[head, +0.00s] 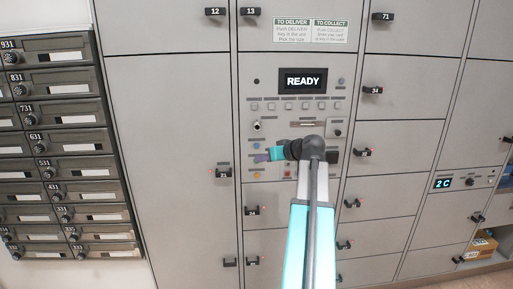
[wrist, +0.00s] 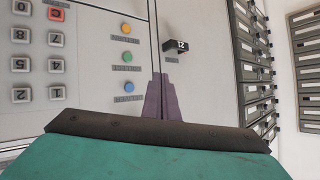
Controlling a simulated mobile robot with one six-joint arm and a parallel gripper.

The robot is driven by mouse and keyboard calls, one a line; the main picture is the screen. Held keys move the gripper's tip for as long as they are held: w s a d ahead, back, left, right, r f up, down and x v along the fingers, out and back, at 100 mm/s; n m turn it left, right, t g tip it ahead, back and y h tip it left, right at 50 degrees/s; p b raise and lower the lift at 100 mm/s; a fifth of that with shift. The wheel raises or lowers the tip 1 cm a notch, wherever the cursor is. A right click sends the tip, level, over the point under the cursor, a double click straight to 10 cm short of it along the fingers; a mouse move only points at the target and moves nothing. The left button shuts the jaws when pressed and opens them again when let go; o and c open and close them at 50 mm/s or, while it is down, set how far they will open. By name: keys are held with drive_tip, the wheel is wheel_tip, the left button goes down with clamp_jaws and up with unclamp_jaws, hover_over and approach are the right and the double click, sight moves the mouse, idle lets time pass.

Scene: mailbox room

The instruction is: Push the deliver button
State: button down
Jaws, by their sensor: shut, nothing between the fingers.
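The locker control panel (head: 297,130) is in the middle of the head view. Its display (head: 303,80) reads READY. My gripper (head: 259,158) is in front of the panel's left side, between the blue and yellow buttons, hiding the green one. Its purple fingers (wrist: 160,76) are shut and empty, beside the button column; contact is unclear.
A number keypad (wrist: 38,65) with a red C key lies beside the buttons. Locker doors (head: 165,125) with black latches surround the panel. Numbered mailboxes (head: 68,115) stand at the left. A cardboard box (head: 482,247) sits in an open compartment at lower right.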

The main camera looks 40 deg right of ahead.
sight(257, 145)
drive_tip(key=shift+w+d, duration=0.15)
drive_tip(key=shift+w+d, duration=1.35)
drive_tip(key=shift+w, duration=0.3)
drive_tip(key=shift+w+d, duration=1.35)
drive_tip(key=shift+w, duration=0.25)
drive_tip(key=shift+d+b, duration=0.1)
drive_tip(key=shift+b, duration=0.2)
drive_tip(key=shift+w+d, duration=0.2)
drive_tip(key=shift+w, duration=0.1)
drive_tip(key=shift+w+d+b, duration=0.25)
drive_tip(key=shift+w+b, duration=0.05)
drive_tip(key=shift+b, duration=0.1)
idle(0.7)
drive_tip(key=shift+s+a, duration=0.55)
drive_tip(key=shift+s, duration=0.1)
idle(0.6)
